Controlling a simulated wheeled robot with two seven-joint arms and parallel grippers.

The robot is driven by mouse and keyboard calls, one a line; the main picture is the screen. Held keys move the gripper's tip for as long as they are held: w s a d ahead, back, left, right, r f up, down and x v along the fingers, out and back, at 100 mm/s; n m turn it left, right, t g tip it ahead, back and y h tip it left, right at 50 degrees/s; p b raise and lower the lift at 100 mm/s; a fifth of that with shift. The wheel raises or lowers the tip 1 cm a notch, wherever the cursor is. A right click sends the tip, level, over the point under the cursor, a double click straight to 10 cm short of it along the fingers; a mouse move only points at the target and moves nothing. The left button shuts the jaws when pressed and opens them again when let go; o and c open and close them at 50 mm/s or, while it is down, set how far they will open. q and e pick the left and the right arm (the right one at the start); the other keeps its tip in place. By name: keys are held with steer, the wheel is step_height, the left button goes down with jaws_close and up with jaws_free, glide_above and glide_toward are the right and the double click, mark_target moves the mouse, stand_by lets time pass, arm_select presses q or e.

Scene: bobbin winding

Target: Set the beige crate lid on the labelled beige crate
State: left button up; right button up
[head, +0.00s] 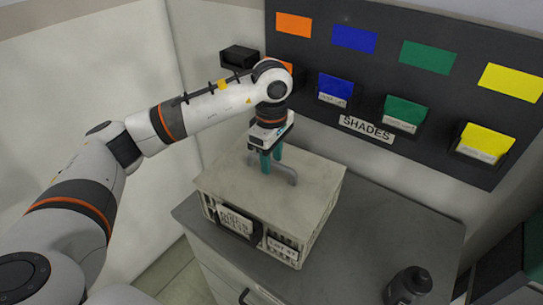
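The beige crate lid (236,187) is a flat plate with a grey arched handle (289,174). It lies over the labelled beige crate (293,261) and covers its top, roughly in line with the walls. I cannot tell whether it rests fully on the rim or sits a hair above. The slatted crate stands on the grey cabinet top, with white labels (236,219) on its front. My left gripper (271,164) points down at the handle, its teal fingers on either side of it. Whether they press on it is unclear. My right gripper is out of view.
The grey cabinet top (385,225) is clear right of the crate. A dark bottle (408,285) stands near its front right. Behind is a dark board (371,72) marked SHADES, with coloured cards and bins. A small black box (239,56) hangs on the wall.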

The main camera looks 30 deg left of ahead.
arm_select(q)
steer(key=shift+r, duration=0.1)
steer(key=shift+r, duration=0.25)
step_height(320, 180, up, 7)
steer(key=shift+f+b, duration=0.1)
steer(key=shift+b, duration=1.15)
step_height(320, 180, up, 4)
steer(key=shift+r, duration=0.25)
